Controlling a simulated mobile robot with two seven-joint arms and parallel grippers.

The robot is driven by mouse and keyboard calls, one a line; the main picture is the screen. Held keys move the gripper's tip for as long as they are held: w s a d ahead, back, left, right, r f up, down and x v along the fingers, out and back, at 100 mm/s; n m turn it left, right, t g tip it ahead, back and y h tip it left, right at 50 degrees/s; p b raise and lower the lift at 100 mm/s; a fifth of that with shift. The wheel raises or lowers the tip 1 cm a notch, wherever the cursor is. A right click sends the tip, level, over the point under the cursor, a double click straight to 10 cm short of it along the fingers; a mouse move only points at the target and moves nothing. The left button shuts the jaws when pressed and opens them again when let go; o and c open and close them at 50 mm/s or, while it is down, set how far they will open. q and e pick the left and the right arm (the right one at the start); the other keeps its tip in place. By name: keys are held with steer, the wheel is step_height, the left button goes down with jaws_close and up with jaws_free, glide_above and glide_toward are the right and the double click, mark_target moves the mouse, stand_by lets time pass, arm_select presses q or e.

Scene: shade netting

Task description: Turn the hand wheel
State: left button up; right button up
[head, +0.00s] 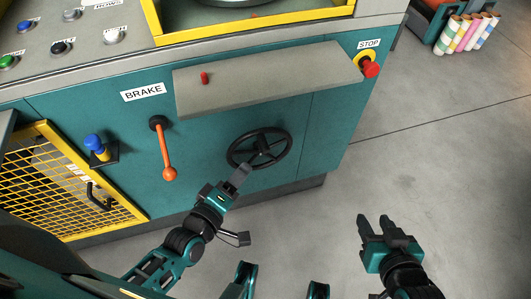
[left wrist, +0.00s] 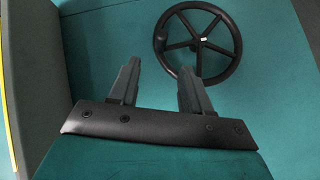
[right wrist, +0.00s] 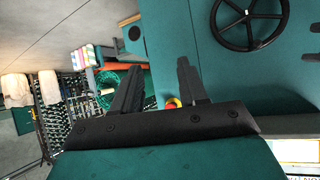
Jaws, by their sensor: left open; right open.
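The hand wheel (head: 276,139) is a black spoked wheel on the teal front panel of the machine, below a grey shelf. It also shows at the upper right of the left wrist view (left wrist: 204,16) and of the right wrist view (right wrist: 251,12). My left gripper (head: 240,174) is open and empty, just in front of and below left of the wheel in the head view. In the left wrist view its fingers (left wrist: 158,75) are apart, with the wheel beyond them. My right gripper (head: 373,220) is open and empty over the floor, right of the machine and well away from the wheel.
The grey shelf (head: 265,80) juts out above the wheel. An orange brake lever (head: 164,150) and a blue knob (head: 95,144) are to the left, beside a yellow mesh guard (head: 60,185). A red stop button (head: 370,68) is at the upper right. The floor (head: 430,170) on the right is clear.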

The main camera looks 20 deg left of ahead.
mark_target(263, 143)
arm_select(q)
steer(key=shift+n, duration=0.9)
steer(key=b+x, duration=0.1)
steer(key=x, duration=0.3)
steer(key=b+x, duration=0.1)
steer(key=x, duration=0.4)
steer(key=b+x, duration=0.1)
steer(key=x, duration=0.3)
steer(key=shift+w+a+f, duration=0.15)
steer(key=shift+w+a, duration=0.05)
steer(key=shift+a, duration=0.05)
steer(key=shift+c, duration=0.2)
jaws_close()
steer(key=shift+t, duration=0.3)
